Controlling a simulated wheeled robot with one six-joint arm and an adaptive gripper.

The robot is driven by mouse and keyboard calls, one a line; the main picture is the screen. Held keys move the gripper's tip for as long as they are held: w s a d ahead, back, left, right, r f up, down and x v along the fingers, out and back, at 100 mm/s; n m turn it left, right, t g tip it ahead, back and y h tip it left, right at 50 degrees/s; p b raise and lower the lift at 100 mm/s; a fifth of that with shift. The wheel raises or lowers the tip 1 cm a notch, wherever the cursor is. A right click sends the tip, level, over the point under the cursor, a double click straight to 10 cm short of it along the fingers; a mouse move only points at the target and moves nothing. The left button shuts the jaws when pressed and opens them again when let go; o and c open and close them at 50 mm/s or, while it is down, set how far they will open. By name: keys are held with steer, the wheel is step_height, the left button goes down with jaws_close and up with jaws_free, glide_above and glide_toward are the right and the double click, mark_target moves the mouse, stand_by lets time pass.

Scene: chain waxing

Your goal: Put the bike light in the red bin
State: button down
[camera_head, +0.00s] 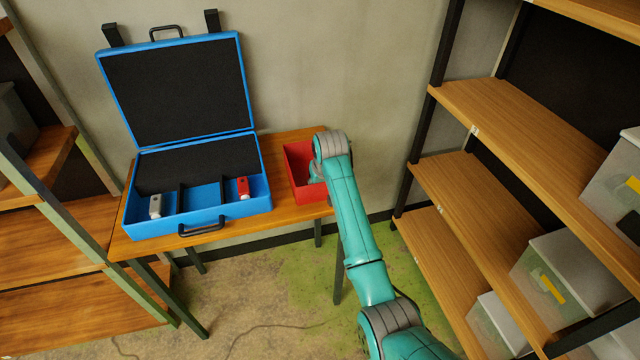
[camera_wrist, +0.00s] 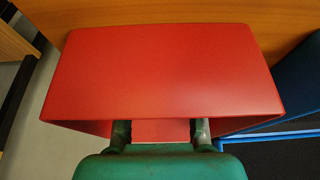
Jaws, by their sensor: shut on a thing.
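The red bin (camera_head: 303,183) stands on the right end of the wooden table. My gripper is at the bin in the head view, mostly hidden by my own wrist. In the wrist view, the bin's wall (camera_wrist: 165,75) fills the middle, and my gripper (camera_wrist: 160,132) reaches down past its rim. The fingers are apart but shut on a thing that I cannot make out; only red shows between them. I cannot tell whether it is the bike light. In the case lie a small white item (camera_head: 155,206) at left and a small red item (camera_head: 243,187) at right.
The open blue case (camera_head: 215,215) stands left of the bin, lid up against the wall. Its edge shows in the wrist view (camera_wrist: 275,136). Wooden shelves (camera_head: 480,200) with clear boxes (camera_head: 575,262) stand at right, another shelf (camera_head: 60,240) at left.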

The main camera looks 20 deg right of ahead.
steer(key=shift+f, duration=0.15)
steer(key=c, duration=0.7)
jaws_free()
steer(key=v, duration=1.2)
steer(key=shift+r, duration=0.25)
